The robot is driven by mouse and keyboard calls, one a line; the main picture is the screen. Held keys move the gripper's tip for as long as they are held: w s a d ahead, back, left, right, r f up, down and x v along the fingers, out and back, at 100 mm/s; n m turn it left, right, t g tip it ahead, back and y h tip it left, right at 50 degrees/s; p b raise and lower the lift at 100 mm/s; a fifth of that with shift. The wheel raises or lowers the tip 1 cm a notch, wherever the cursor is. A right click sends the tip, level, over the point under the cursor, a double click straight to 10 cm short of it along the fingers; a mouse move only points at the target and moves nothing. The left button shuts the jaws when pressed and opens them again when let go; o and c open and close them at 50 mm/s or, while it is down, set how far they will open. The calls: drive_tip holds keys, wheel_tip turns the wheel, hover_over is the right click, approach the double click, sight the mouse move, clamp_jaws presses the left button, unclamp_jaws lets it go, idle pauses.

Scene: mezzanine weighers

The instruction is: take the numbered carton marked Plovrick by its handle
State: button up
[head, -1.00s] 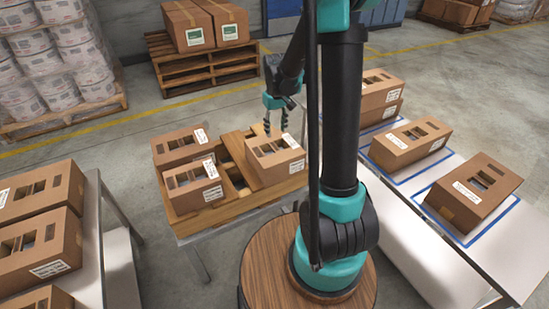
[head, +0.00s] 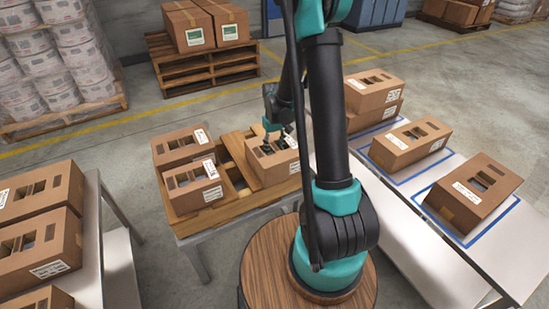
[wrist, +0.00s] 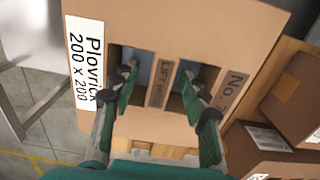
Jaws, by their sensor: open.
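The Plovrick carton (head: 283,170) is brown with slots in its top and stands at the right end of the wooden tray on the middle table. My gripper (wrist: 159,72) is open, with one finger on each side of the strip, over or in the openings; the depth is unclear. My gripper (head: 278,137) also shows at the carton's top in the head view.
Two similar cartons (head: 195,186) (head: 183,147) stand left in the wooden tray (head: 235,140). More cartons stand on the left table and on the right table (head: 400,215). A pallet with boxes (head: 200,70) is behind, with bare floor between.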

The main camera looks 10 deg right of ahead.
drive_tip(key=shift+c, duration=0.3)
clamp_jaws()
drive_tip(key=shift+r, duration=0.15)
idle(0.3)
